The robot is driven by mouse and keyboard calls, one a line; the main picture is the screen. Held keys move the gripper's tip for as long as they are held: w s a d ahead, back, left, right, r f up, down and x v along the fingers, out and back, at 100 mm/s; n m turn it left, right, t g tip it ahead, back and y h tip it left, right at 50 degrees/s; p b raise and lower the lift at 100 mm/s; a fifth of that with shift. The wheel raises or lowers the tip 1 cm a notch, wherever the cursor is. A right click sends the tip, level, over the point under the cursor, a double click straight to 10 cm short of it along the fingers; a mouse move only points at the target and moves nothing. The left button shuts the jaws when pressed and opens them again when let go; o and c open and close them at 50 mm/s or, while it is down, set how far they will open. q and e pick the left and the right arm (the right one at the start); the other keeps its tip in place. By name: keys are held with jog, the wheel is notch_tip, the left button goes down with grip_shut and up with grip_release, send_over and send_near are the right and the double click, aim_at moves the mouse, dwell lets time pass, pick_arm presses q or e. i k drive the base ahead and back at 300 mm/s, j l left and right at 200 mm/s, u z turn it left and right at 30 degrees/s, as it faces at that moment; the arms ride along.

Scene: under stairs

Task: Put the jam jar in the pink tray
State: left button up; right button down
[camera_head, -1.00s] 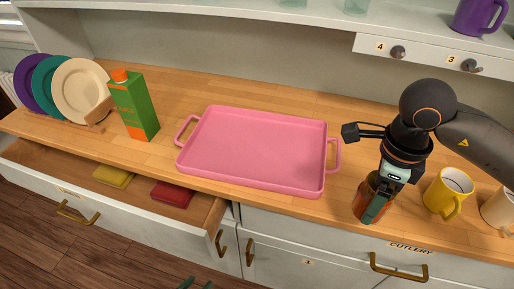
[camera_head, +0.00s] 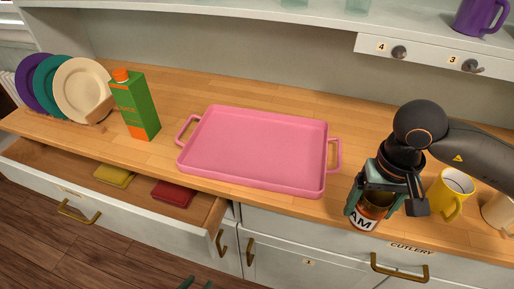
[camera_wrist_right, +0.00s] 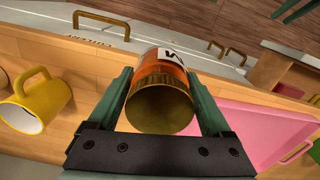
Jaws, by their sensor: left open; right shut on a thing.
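The jam jar (camera_head: 364,220) is orange-brown with a white label reading "AM" and is near the counter's front edge. My right gripper (camera_head: 374,204) is shut on it, one finger on each side. In the right wrist view the jar's gold lid (camera_wrist_right: 160,108) faces the camera between the fingers. I cannot tell whether the jar's base touches the counter. The pink tray (camera_head: 255,150) lies empty on the counter to the left of the jar; part of it shows in the wrist view (camera_wrist_right: 245,125). Only the green fingertips of my left gripper (camera_head: 187,283) show, at the bottom edge, empty.
A yellow mug (camera_head: 450,195) stands close to the right of my right gripper, with a cream mug (camera_head: 498,212) beyond. A green carton (camera_head: 135,105) and racked plates (camera_head: 80,90) stand at left. An open drawer (camera_head: 130,190) juts out below. A shelf (camera_head: 250,12) overhangs the back.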

aim_at(288, 153)
jog(key=k+u, duration=0.15)
jog(key=u, duration=0.25)
jog(key=k+u, duration=0.1)
jog(key=u, duration=0.25)
jog(key=k+u, duration=0.15)
jog(key=u, duration=0.25)
